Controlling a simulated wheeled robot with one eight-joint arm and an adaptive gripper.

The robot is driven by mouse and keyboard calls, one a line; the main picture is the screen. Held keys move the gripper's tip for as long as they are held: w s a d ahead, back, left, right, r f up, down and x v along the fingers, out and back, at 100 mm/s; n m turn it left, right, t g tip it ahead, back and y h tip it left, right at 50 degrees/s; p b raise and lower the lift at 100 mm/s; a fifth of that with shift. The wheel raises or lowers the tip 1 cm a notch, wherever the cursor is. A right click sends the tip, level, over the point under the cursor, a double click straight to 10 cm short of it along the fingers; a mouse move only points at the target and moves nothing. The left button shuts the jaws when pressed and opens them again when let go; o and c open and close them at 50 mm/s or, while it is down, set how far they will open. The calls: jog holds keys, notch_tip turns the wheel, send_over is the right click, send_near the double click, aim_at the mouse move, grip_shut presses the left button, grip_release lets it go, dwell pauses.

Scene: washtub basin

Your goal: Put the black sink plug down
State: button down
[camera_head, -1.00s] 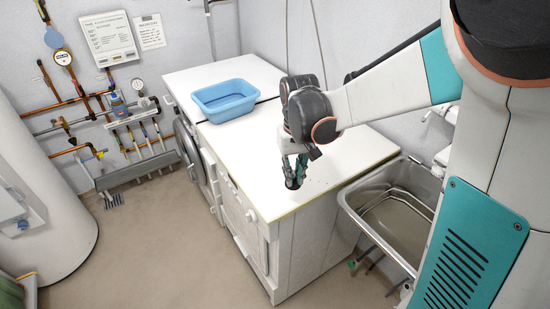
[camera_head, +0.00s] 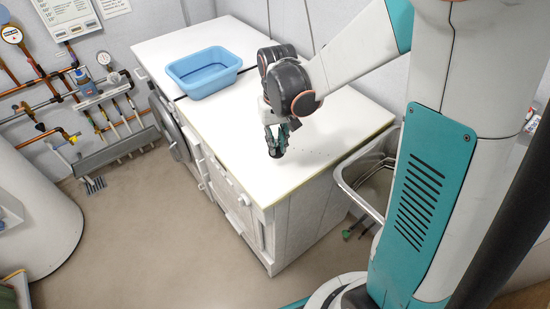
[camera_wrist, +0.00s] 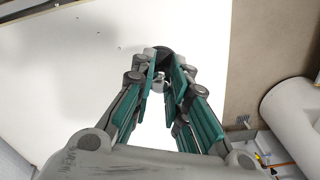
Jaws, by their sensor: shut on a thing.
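The black sink plug (camera_wrist: 163,55) is held between the fingertips of my gripper (camera_wrist: 162,78) in the wrist view. In the head view my gripper (camera_head: 276,141) is over the front part of the white worktop (camera_head: 225,120), with the dark plug (camera_head: 276,153) at its tips. The gripper is shut on the plug. The plug is close to the worktop surface, but I cannot tell whether it touches. The fingers hide part of the plug.
A blue plastic tub (camera_head: 204,73) stands at the back of the worktop. The sink basin (camera_head: 372,188) is right of the worktop, partly hidden by my arm column. Small dark specks lie on the worktop near the gripper. The worktop's left part is clear.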

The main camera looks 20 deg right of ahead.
jog(key=shift+f+b, duration=0.95)
jog(key=shift+f, duration=2.65)
jog(key=shift+f, duration=0.2)
jog(key=c, duration=1.6)
grip_release()
jog(key=shift+o, duration=0.2)
jog(key=shift+r, duration=0.15)
